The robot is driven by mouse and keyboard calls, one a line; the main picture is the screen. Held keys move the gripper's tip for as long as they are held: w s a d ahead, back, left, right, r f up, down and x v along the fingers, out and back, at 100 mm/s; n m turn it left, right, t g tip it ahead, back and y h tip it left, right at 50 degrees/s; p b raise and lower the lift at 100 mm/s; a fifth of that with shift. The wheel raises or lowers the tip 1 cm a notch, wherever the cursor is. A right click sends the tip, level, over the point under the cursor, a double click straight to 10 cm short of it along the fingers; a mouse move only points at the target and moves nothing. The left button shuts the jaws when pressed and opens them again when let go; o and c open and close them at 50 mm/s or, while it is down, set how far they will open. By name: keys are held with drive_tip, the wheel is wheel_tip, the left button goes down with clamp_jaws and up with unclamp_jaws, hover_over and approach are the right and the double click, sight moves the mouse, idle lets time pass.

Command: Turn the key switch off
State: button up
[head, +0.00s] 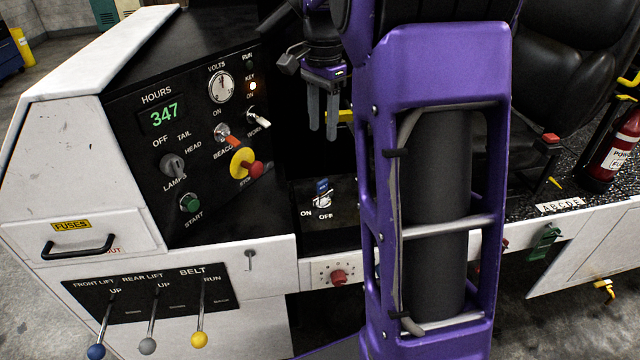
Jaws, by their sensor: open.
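The key switch (322,199) sits on a small black panel right of the main dash, above the printed words ON and OFF. A blue piece stands up at its top. I cannot tell clearly which word it points to.
The black dash left of my gripper carries a lamps knob (172,165), a green start button (190,203), toggles and a red stop button (256,170) on yellow. A yellow bar (345,116) is behind the fingers. My purple arm hides much of the middle right.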

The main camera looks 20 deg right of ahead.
sight(322, 181)
wheel_tip(322, 181, down, 17)
drive_tip(key=b, duration=0.2)
drive_tip(key=shift+f+b, duration=0.1)
drive_tip(key=shift+b, duration=0.3)
clamp_jaws()
